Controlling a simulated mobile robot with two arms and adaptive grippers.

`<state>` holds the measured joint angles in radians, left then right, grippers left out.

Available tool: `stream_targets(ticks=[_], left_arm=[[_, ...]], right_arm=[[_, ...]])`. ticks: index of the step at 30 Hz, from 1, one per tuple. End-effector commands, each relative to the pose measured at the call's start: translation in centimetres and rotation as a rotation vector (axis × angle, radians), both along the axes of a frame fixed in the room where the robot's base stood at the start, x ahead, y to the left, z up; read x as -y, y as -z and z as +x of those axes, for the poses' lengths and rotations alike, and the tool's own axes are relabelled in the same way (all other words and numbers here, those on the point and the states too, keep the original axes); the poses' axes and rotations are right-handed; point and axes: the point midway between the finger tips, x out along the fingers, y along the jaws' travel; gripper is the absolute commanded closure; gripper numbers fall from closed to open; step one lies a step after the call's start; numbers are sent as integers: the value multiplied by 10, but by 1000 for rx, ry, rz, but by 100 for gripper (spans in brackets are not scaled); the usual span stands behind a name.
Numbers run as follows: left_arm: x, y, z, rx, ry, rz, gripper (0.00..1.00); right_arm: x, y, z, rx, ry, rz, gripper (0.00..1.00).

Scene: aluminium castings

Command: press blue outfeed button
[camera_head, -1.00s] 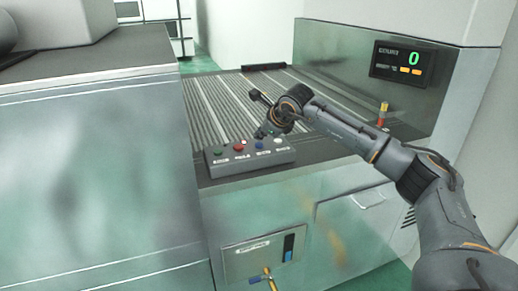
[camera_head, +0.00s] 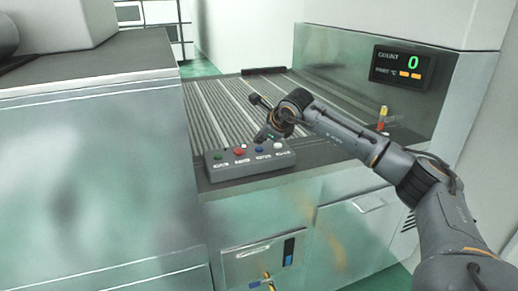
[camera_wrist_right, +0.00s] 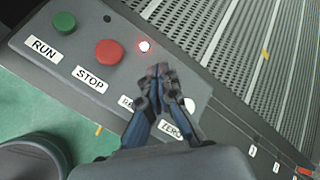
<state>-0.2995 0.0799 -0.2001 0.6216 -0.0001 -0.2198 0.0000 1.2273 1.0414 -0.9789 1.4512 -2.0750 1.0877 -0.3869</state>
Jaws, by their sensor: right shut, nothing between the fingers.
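The grey button box (camera_head: 250,160) sits on the front edge of the conveyor. In the head view it carries a green button (camera_head: 219,158), a red button (camera_head: 239,151), a blue button (camera_head: 259,149) and a white button (camera_head: 278,141). My right gripper (camera_head: 262,137) is shut and empty, pointing down just behind and above the blue button. In the right wrist view the closed fingertips (camera_wrist_right: 160,72) cover the blue button's place, between the red STOP button (camera_wrist_right: 108,52) and the white ZERO button (camera_wrist_right: 189,104). Contact cannot be told. My left gripper is not in view.
A small lit lamp (camera_wrist_right: 144,46) is beside the fingertips on the box. The ribbed conveyor (camera_head: 220,105) lies behind it. A display (camera_head: 400,66) reading 0 is on the right housing. A large metal cabinet (camera_head: 95,180) stands at left.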

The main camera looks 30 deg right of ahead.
Motion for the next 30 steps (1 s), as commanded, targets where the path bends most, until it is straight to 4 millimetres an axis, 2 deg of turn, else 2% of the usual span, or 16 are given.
stream_targets(ticks=[8, 15, 30], left_arm=[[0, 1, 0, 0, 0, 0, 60], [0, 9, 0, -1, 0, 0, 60], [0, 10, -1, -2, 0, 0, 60]], right_arm=[[0, 1, 0, 0, 0, 0, 100], [0, 9, 0, -1, -1, 1, 100], [0, 10, 0, 0, 0, 0, 100]])
